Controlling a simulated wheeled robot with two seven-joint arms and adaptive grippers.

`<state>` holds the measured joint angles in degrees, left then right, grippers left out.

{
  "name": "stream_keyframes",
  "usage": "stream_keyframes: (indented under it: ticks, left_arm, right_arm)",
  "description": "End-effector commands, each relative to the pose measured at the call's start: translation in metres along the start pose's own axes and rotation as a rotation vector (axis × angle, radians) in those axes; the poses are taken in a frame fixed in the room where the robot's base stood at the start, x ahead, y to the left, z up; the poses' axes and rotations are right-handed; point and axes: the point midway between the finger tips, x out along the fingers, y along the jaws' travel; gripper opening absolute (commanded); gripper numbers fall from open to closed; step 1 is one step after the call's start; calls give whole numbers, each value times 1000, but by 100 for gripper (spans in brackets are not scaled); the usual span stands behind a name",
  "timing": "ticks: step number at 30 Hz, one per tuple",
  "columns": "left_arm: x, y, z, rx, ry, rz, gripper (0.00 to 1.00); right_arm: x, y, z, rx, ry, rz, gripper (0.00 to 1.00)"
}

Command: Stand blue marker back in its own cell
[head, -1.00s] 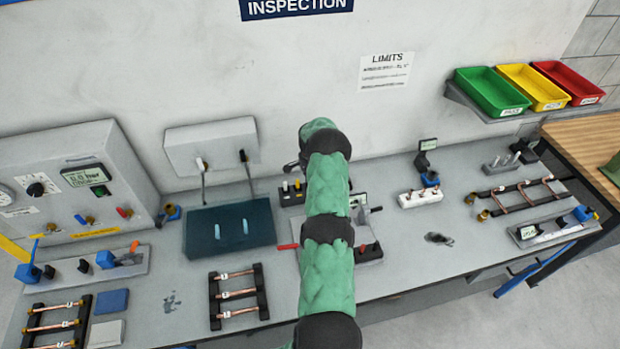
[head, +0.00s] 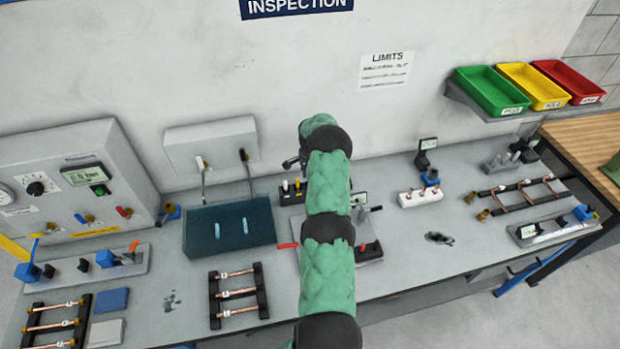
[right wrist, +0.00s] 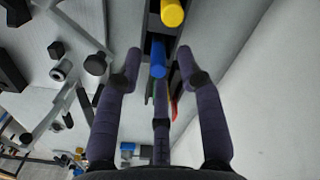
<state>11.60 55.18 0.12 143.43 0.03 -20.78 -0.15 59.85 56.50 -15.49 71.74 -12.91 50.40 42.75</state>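The black marker holder (head: 291,197) stands near the wall behind my right arm. In the right wrist view its dark cells (right wrist: 152,28) run up from the middle. A yellow marker (right wrist: 172,13) is in it at the top. The blue marker (right wrist: 158,58) shows its blue end between the fingertips of my right gripper (right wrist: 158,66). The fingers are spread, with a gap on both sides of the blue end. I cannot tell how deep the marker sits. In the head view my arm hides most of this gripper. My left gripper is not in view.
A grey fixture with a red handle (head: 287,246) stands just in front of the holder, partly behind my arm. A dark teal box (head: 232,228) is to the left. A white block (head: 420,197) is to the right. Bare bench (head: 400,245) lies right of my arm.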

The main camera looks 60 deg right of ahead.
Motion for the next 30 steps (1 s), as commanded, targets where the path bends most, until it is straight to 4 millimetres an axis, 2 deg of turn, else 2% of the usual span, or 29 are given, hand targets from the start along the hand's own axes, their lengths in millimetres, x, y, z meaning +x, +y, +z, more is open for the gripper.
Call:
stream_keyframes:
  ticks: [9,15,21,30]
  left_arm:
    - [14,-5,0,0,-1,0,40]
    - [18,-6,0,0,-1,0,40]
    - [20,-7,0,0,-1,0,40]
    - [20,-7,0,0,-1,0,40]
  right_arm:
    - [-62,-1,0,-1,2,-2,38]
    - [-92,0,0,0,0,0,38]
    - [-106,0,0,0,-2,0,38]
    - [-107,0,0,0,-2,1,38]
